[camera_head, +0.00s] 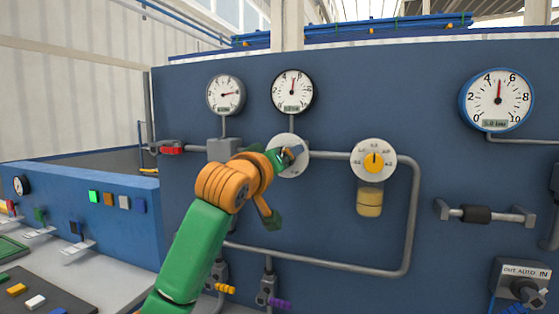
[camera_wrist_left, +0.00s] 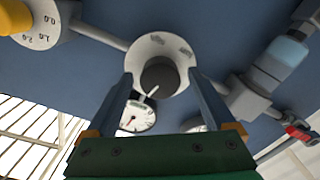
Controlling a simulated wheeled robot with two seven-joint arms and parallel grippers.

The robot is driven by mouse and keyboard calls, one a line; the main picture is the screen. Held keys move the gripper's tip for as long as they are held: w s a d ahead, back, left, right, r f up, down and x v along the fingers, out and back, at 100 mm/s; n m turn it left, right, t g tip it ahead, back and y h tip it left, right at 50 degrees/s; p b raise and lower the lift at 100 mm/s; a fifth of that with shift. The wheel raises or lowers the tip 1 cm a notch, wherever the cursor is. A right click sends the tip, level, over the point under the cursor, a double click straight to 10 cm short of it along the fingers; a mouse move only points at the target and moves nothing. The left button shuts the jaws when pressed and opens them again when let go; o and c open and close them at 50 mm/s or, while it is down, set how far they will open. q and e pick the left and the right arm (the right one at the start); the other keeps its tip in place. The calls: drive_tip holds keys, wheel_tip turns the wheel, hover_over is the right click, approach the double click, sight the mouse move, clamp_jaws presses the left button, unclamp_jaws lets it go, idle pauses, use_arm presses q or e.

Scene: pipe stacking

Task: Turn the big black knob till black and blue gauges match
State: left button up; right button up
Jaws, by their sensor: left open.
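The big black knob (camera_wrist_left: 160,78) shows in the left wrist view on a round pale plate, with a white mark on it. In the head view its plate (camera_head: 285,171) is partly covered by my left gripper (camera_head: 292,153), which hides the knob. My left gripper (camera_wrist_left: 162,76) is open, with one finger on each side of the knob; contact is unclear. The black gauge (camera_head: 292,92) has its red needle nearly straight up. The blue gauge (camera_head: 497,98) has its needle close to straight up, near 5, with a 5.0 readout.
A grey-rimmed gauge (camera_head: 225,95) hangs left of the black one. A yellow-knobbed dial (camera_head: 374,160) sits right of the plate. Pipes (camera_head: 412,215) and a lower-right switch (camera_head: 522,290) stick out from the blue panel. A left console (camera_head: 100,210) carries buttons.

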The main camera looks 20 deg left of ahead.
use_arm(q)
drive_tip(key=s+b, duration=0.3)
drive_tip(key=s, duration=0.4)
drive_tip(key=shift+b, duration=0.4)
drive_tip(key=shift+a, duration=0.1)
